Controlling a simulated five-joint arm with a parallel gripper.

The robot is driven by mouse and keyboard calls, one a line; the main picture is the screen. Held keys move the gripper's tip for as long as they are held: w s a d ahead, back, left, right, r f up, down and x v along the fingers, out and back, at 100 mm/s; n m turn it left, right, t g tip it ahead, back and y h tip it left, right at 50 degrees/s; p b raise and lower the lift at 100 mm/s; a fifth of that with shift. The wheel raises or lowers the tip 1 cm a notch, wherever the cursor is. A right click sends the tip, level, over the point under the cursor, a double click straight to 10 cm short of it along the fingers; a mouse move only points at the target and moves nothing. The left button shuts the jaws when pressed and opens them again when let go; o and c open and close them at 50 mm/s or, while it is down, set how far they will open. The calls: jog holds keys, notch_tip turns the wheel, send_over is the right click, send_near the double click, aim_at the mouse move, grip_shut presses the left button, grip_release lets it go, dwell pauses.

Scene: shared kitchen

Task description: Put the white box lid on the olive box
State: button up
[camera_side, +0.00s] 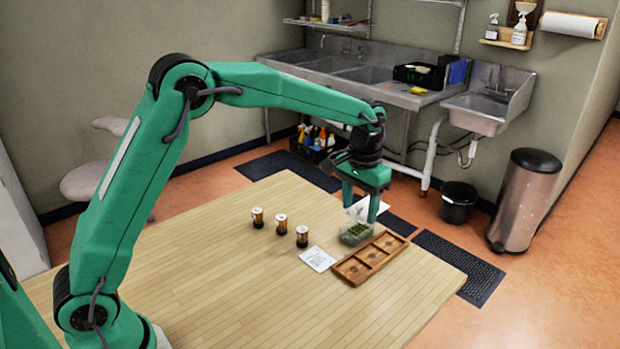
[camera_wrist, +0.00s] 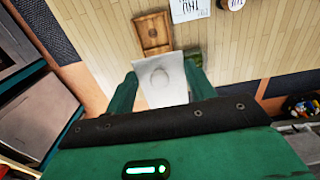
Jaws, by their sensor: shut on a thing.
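My gripper (camera_side: 361,203) is shut on the white box lid (camera_side: 369,208). In the wrist view the lid (camera_wrist: 160,88) shows as a pale sheet with a faint round mark, between the two green fingers. The olive box (camera_side: 346,240) is a small clear box with green contents, standing on the table with its top uncovered. In the side view the gripper and lid are just above and slightly behind it. In the wrist view only a green part of the box (camera_wrist: 194,54) shows beside the lid; the rest is hidden.
A wooden tray (camera_side: 337,268) with three compartments lies right in front of the box. A printed white card (camera_side: 318,259) lies to its left. Three small dark jars (camera_side: 281,222) stand further left. The table's (camera_side: 230,290) front and left areas are clear.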

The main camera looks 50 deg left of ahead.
jog(key=w+a+f, duration=0.6)
jog(key=shift+a+f, duration=0.2)
jog(key=shift+a, duration=0.15)
dwell(0.6)
jog(key=shift+s+f, duration=0.1)
jog(key=shift+f, duration=1.9)
jog(key=shift+f, duration=0.5)
jog(key=o, duration=1)
jog(key=shift+c, duration=0.2)
jog(key=shift+r, duration=0.1)
